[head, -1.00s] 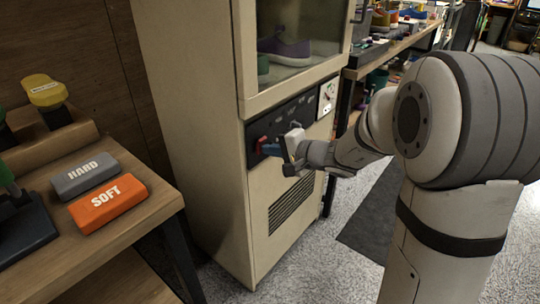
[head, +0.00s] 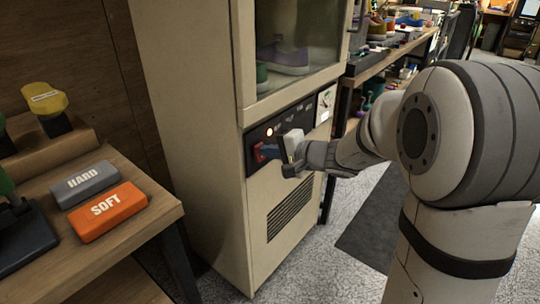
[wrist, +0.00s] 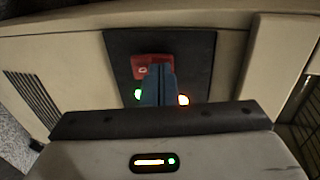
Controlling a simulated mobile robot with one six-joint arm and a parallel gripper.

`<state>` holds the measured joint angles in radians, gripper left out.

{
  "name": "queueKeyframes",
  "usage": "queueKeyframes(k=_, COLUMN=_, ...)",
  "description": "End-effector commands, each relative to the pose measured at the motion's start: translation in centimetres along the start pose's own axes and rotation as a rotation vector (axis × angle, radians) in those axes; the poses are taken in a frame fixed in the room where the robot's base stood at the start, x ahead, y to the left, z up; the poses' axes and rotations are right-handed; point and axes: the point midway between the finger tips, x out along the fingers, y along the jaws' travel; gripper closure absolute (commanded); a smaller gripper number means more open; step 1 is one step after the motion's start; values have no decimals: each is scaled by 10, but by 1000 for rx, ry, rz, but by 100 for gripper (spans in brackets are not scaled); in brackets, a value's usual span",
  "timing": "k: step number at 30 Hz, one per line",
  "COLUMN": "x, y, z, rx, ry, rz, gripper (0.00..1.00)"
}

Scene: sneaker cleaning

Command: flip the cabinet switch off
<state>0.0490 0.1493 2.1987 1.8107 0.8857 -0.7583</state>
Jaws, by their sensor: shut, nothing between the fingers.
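The cabinet (head: 195,130) is cream coloured, with a dark control panel (head: 308,111) below its glass window. A red switch (head: 258,154) sits at the left end of the panel, and it also shows in the wrist view (wrist: 140,68). My gripper (head: 270,151) is shut and empty at the panel. Its blue fingers (wrist: 160,74) overlap the lower right part of the switch in the wrist view. I cannot tell whether they touch it, and the switch's position is partly hidden. An orange light (head: 269,131) glows on the panel; the wrist view shows green and orange glows beside my fingers.
A wooden table (head: 150,225) at the left holds a grey HARD block (head: 85,184) and an orange SOFT block (head: 107,210). A vent (head: 290,208) is below the panel. A shelf with shoes stands behind at the right. Speckled floor (head: 320,265) lies in front.

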Motion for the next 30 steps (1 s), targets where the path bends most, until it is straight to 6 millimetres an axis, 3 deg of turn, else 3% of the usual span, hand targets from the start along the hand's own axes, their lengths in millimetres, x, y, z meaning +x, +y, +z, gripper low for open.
queueKeyframes(k=15, x=-108, y=-2, z=-8, rx=12, ry=11, rz=21, gripper=100)
queueKeyframes(k=21, x=-125, y=-1, z=-6, rx=13, ry=7, rz=22, gripper=100)
queueKeyframes(k=30, x=-127, y=0, z=-6, rx=13, ry=4, rz=23, gripper=100)
